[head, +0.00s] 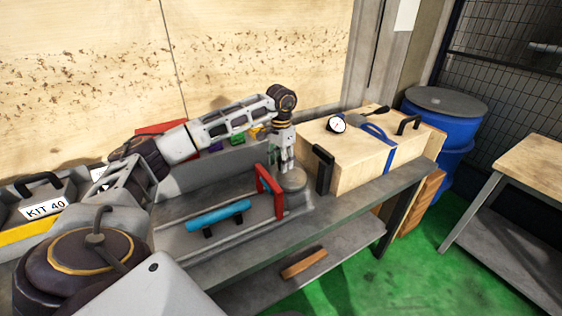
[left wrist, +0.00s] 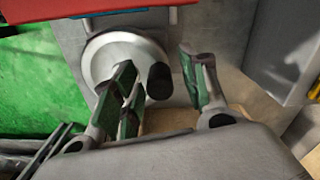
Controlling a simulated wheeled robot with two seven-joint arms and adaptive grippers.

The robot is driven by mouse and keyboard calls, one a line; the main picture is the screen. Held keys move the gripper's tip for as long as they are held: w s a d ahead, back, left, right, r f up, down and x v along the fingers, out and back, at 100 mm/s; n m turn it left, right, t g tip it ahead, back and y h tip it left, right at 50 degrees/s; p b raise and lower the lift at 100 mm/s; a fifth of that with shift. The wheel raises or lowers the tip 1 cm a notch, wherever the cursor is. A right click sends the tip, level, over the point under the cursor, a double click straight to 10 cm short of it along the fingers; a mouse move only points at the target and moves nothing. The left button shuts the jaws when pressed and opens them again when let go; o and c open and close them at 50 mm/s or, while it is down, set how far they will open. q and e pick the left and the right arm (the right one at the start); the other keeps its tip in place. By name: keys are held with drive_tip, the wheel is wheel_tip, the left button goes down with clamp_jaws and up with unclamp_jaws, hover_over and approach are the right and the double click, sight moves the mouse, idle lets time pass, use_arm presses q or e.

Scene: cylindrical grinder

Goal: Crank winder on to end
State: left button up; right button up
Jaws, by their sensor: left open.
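The winder is a grey round wheel (head: 293,179) at the right end of the grey bench unit. In the left wrist view it shows as a pale disc (left wrist: 104,60) with a dark knob (left wrist: 159,82) near its rim. My left gripper (head: 287,166) points down over the wheel. In the left wrist view its fingers (left wrist: 158,66) are open, with the knob showing between them; I cannot tell whether either finger touches it. In the head view the knob is hidden by the gripper. My right gripper is not in view.
A red bracket (head: 269,191) stands just left of the wheel, with a blue cylinder (head: 218,216) beyond it. A wooden box (head: 345,160) with black handles, a dial gauge (head: 337,124) and a blue strap stands close on the right. Blue barrels (head: 444,112) stand behind.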

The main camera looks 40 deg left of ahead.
use_arm(q)
wheel_tip(320, 180, up, 12)
idle(0.8)
idle(0.3)
